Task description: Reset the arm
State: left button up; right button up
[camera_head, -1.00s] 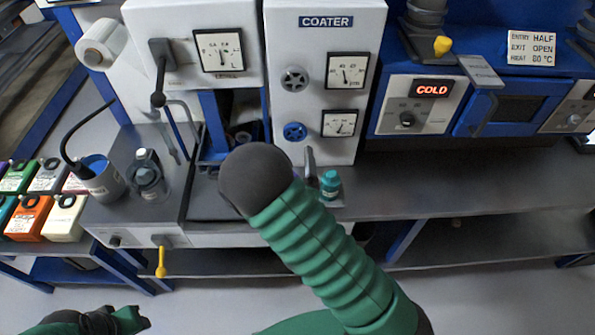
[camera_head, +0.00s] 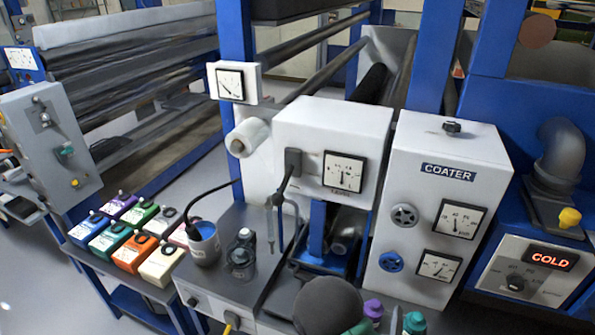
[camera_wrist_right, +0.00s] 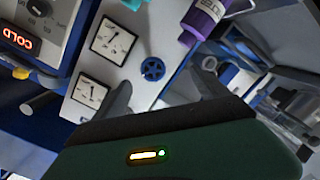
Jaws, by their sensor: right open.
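My right arm shows as a dark grey rounded part (camera_head: 328,305) with a bit of green sleeve at the bottom of the head view. In the right wrist view my right gripper (camera_wrist_right: 165,92) is open, its two grey fingers apart with nothing between them. The coater panel (camera_wrist_right: 112,75) with gauges and a blue handwheel (camera_wrist_right: 152,69) is behind the fingers. A purple-capped bottle (camera_wrist_right: 205,18) and a teal one (camera_wrist_right: 128,3) are near the upper edge. My left gripper is out of view.
The coater cabinet (camera_head: 441,200) stands behind the bench. A cup (camera_head: 203,243) and a dark-capped jar (camera_head: 241,255) stand left on the bench. Several coloured cartridges (camera_head: 130,253) sit on a side stand. A COLD-display unit (camera_head: 532,275) is at right.

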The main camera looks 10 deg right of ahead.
jog(key=a+f+m+g+y, duration=0.3)
jog(key=a+m+g+y, duration=0.1)
jog(key=a+g+y, duration=0.35)
jog(key=s+r+n+g+y, duration=0.1)
jog(key=s+r+g, duration=0.3)
jog(key=s, duration=0.5)
jog(key=shift+s+a+r, duration=0.15)
jog(key=shift+s+r, duration=0.15)
jog(key=shift+r, duration=0.2)
jog(key=shift+w+y, duration=0.1)
jog(key=shift+y, duration=0.15)
